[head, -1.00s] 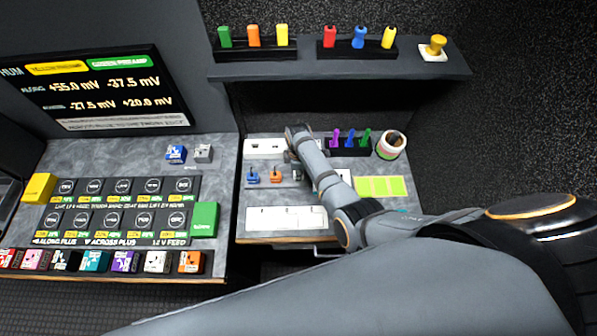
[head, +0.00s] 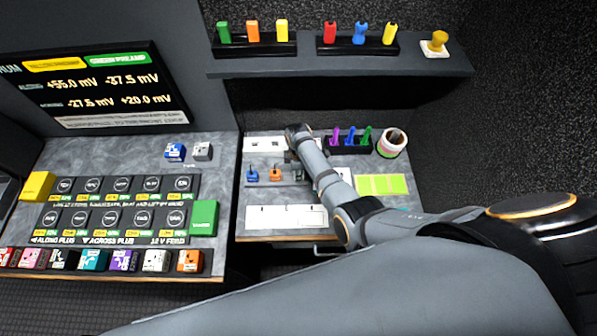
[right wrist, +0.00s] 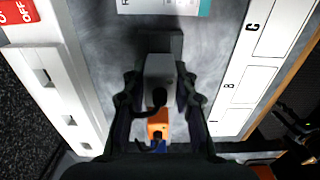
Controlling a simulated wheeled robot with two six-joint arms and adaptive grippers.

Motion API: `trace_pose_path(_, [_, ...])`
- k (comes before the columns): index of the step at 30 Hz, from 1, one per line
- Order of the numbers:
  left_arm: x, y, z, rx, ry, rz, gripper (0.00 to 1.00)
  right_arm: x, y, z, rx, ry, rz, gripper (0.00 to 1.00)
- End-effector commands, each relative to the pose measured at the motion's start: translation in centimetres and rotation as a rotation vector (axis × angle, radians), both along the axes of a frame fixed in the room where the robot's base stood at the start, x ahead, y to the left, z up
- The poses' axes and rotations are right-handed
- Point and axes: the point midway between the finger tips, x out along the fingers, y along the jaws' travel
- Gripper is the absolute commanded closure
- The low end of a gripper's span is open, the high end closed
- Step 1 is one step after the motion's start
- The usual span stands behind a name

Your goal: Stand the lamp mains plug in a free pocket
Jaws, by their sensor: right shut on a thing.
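My right gripper (right wrist: 160,100) is shut on a grey plug (right wrist: 158,68) with a dark cord, low over the grey worktop. In the head view my right forearm partly hides the plug and fingers. Beyond it in the right wrist view are an orange plug (right wrist: 158,124) and a blue plug (right wrist: 157,141). In the head view the blue plug (head: 252,175) and orange plug (head: 275,174) stand in a row on the worktop. A white three-section panel (head: 287,217) lies at the front; its sections show letters in the right wrist view (right wrist: 243,85). My left gripper is not in view.
A white socket strip (head: 264,144) runs along the back. A black holder with purple, blue and green items (head: 348,147) and a round tub (head: 391,143) stand to its right. Yellow-green notes (head: 381,185) lie at right. A shelf (head: 340,68) hangs above.

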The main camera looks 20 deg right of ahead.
Motion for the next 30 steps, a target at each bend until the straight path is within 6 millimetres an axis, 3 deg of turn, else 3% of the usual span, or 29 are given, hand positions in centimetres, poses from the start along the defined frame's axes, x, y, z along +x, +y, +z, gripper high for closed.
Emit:
trace_pose_path(15, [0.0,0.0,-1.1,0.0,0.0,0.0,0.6,0.0,0.0,-1.4,0.0,-0.001,0.0,1.0])
trace_pose_path(16, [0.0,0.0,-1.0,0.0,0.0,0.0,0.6,0.1,0.0,-1.2,0.0,-0.001,0.0,0.69])
trace_pose_path(21, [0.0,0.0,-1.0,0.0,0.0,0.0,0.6,0.0,0.0,-1.2,0.0,-0.001,0.0,0.46])
trace_pose_path(30, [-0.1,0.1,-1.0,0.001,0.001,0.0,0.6,0.0,0.0,-1.2,0.0,0.0,0.0,0.46])
